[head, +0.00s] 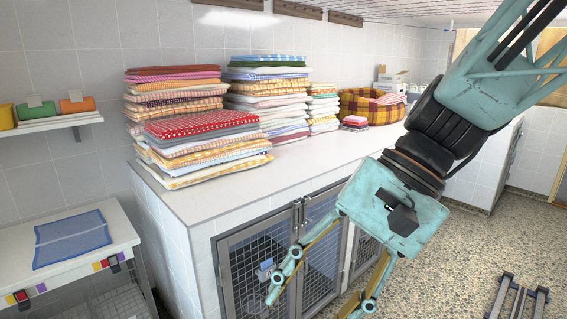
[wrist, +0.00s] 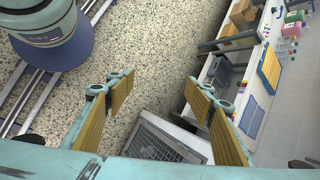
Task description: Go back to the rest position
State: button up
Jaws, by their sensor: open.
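My gripper (head: 316,292) is open and empty in the head view. It hangs in front of the kennel fronts, to the right of the towel stacks. In the wrist view my gripper (wrist: 160,95) shows its two fingers with yellow pads spread wide, with only speckled floor and a grey mesh panel beyond them. Stacks of folded towels (head: 200,130) stand on the white counter (head: 300,160), apart from the gripper. A blue towel (head: 73,238) lies flat on a white table at the left.
Mesh kennel doors (head: 252,268) sit under the counter. A checked pet bed (head: 368,108) stands at the counter's far end. Floor rails (head: 517,298) lie at the lower right. The speckled floor (head: 455,250) is clear at the right.

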jog(key=s+d+r+n+t+h, duration=0.2)
jog(key=s+d+h, duration=0.1)
jog(key=d, duration=0.5)
jog(key=s+d+r+n+t+h, duration=0.1)
jog(key=s+d+n+t+h, duration=0.1)
jog(key=s+d, duration=0.4)
jog(key=shift+d+r+t+h, duration=0.35)
jog(key=shift+d+t+h, duration=0.45)
jog(key=shift+d, duration=1)
